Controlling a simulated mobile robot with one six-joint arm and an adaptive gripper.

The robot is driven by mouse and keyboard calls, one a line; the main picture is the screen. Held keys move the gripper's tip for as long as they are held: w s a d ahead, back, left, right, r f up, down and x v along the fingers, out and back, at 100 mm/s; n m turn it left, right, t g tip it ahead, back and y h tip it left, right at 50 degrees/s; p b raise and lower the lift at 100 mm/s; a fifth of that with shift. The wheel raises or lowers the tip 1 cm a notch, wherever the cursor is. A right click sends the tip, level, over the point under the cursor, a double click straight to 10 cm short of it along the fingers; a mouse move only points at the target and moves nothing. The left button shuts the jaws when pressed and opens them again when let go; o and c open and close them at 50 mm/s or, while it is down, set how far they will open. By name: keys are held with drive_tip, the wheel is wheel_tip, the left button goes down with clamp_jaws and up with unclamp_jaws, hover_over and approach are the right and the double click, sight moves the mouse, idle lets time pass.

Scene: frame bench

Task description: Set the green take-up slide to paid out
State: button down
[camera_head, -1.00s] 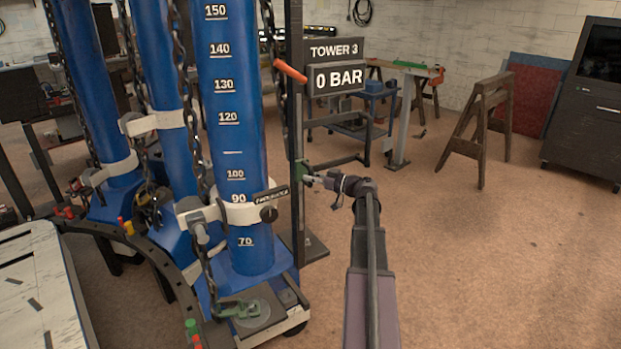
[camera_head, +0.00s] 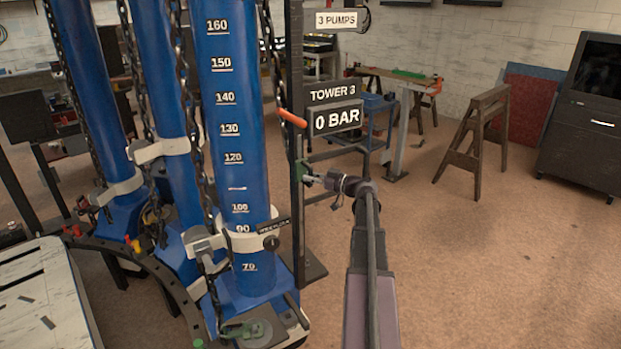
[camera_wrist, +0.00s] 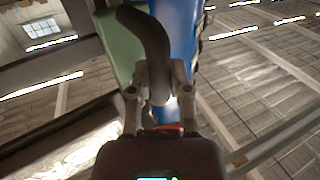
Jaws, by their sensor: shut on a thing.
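The green take-up slide (camera_head: 299,171) sits on the dark upright post beside the blue tower, below the TOWER 3 and 0 BAR signs. In the wrist view its green body (camera_wrist: 122,48) shows behind a dark curved handle (camera_wrist: 150,32). My gripper (camera_head: 314,180) reaches it from the right. In the wrist view my gripper (camera_wrist: 158,92) has its two fingers shut on the lower end of this handle. Part of the handle is hidden between the fingers.
An orange lever (camera_head: 292,118) sticks out above the slide, by the dark post (camera_head: 297,225). Blue tower (camera_head: 232,130) with a number scale and chains stand left. A wooden trestle (camera_head: 474,140) stands back right.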

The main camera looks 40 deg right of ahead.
wheel_tip(320, 180, up, 8)
drive_tip(key=p, duration=0.6)
drive_tip(key=shift+p, duration=0.35)
drive_tip(key=shift+w+d, duration=0.1)
drive_tip(key=c, duration=0.6)
unclamp_jaws()
drive_tip(key=shift+r, duration=0.1)
drive_tip(key=shift+s, duration=0.2)
drive_tip(key=shift+v, duration=5.85)
